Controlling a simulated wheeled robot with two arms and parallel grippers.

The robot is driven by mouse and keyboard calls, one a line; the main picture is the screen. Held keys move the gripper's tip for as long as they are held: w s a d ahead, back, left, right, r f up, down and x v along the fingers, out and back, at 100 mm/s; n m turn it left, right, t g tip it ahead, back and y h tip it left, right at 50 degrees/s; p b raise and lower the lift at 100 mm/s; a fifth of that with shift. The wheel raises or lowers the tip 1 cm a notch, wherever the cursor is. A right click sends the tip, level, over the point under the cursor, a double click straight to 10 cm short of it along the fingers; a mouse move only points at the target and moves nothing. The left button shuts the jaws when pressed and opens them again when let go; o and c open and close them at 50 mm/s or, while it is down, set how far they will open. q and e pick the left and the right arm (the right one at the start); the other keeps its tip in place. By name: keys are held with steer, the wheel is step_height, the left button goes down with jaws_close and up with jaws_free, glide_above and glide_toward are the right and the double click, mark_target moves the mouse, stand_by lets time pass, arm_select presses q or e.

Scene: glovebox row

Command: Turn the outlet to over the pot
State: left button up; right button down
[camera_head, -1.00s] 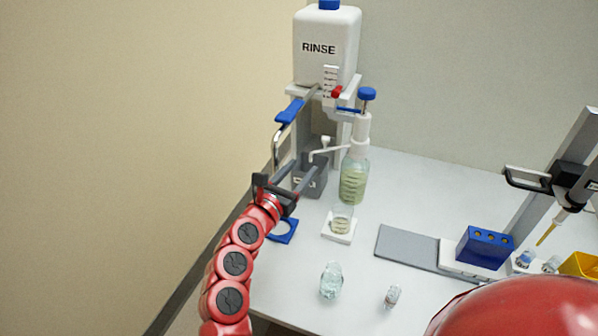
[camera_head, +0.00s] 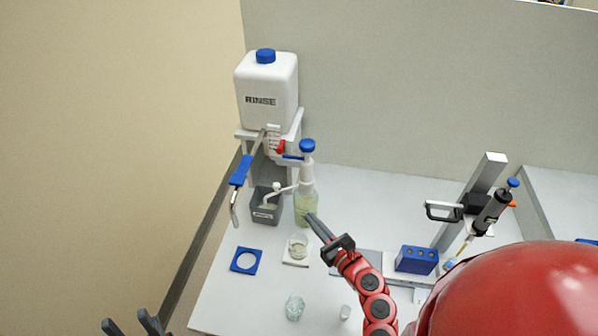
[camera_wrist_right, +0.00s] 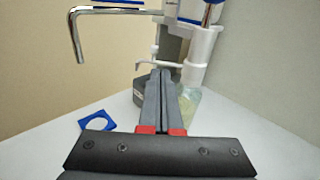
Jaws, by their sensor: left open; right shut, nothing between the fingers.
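A pump bottle (camera_head: 306,207) with a blue knob and pale green liquid stands on the bench. Its thin white outlet (camera_head: 283,189) points left, its end over the grey labelled box (camera_head: 266,214); the outlet also shows in the right wrist view (camera_wrist_right: 150,65). A small glass pot (camera_head: 298,243) sits on a white square in front of the bottle. My right gripper (camera_head: 311,217) is shut and empty, its tips in front of the bottle; contact cannot be told. My left gripper (camera_head: 130,326) is open and empty at the bottom left, away from the bench items.
A RINSE tank (camera_head: 267,92) stands on a white stand behind, with a blue-handled bent metal tube (camera_head: 235,205) hanging left. A blue holed square (camera_head: 246,260), a glass jar (camera_head: 294,307) and a small vial (camera_head: 345,312) lie in front. A blue rack (camera_head: 416,260) is right.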

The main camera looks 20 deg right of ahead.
steer(key=p, duration=0.4)
glide_toward(278, 188)
steer(key=shift+y, duration=0.3)
steer(key=x, duration=0.5)
steer(key=shift+w+d+r, duration=0.1)
steer(key=shift+w, duration=0.8)
